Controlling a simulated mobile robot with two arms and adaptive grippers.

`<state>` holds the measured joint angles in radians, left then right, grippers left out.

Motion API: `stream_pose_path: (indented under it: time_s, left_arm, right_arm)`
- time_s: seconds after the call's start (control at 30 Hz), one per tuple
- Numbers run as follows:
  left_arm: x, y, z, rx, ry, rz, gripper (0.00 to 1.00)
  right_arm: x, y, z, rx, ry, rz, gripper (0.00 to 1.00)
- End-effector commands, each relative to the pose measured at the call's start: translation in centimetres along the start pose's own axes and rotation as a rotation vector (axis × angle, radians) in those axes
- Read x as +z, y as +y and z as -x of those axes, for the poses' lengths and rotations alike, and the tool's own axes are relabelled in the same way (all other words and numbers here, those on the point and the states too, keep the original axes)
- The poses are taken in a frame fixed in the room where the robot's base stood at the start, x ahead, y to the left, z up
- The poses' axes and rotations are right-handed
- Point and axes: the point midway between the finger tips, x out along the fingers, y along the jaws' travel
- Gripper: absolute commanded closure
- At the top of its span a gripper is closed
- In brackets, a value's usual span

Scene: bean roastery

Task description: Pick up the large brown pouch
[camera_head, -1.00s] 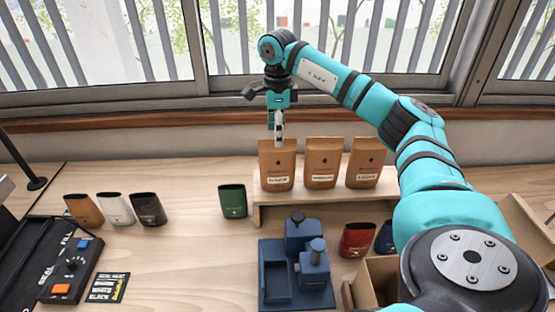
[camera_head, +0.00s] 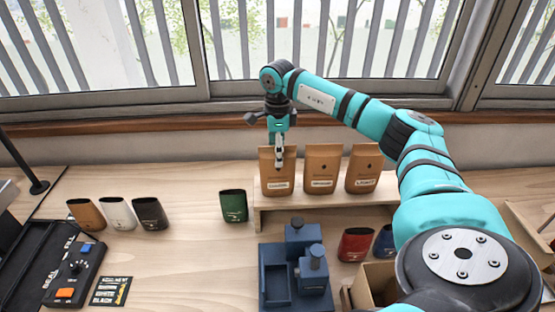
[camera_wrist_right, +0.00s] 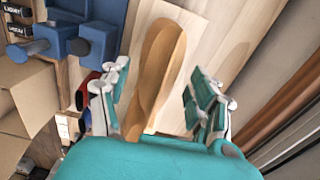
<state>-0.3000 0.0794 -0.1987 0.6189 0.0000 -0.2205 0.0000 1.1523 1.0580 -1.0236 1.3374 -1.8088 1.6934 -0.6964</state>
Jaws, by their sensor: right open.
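Three large brown pouches stand in a row on a low wooden shelf: a left one (camera_head: 276,181), a middle one (camera_head: 321,168) and a right one (camera_head: 364,167). Each has a pale label, too small to read surely. My right gripper (camera_head: 279,160) points down at the top of the left pouch, its fingers overlapping the upper edge in the head view. In the right wrist view the right gripper (camera_wrist_right: 157,75) is open, with brown pouch material (camera_wrist_right: 150,85) between its fingers. I cannot tell whether they touch it. My left gripper is not in view.
A small green pouch (camera_head: 233,205) stands left of the shelf (camera_head: 300,200). A blue device (camera_head: 296,270), a red pouch (camera_head: 355,244) and a cardboard box (camera_head: 374,284) are in front. Several small pouches stand further left by a control box (camera_head: 75,265). The window wall is behind.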

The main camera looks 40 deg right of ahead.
Motion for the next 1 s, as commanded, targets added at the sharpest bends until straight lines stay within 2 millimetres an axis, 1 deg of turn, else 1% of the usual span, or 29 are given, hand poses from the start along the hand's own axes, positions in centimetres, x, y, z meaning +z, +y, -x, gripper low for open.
stream_pose_path:
  time_s: [0.3, 0.33, 0.8, 1.0]
  left_arm:
    - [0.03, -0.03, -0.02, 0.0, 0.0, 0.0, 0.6]
    - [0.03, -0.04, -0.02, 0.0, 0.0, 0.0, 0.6]
    - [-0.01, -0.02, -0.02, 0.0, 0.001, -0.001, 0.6]
    - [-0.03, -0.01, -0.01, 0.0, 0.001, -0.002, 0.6]
  right_arm:
    - [0.02, 0.0, -0.1, 0.0, 0.0, 0.0, 0.37]
    - [0.02, 0.0, -0.1, 0.0, 0.0, 0.0, 0.38]
    - [0.01, 0.0, -0.08, 0.0, 0.0, 0.0, 1.0]
    - [0.03, -0.02, -0.02, -0.001, -0.001, 0.0, 1.0]
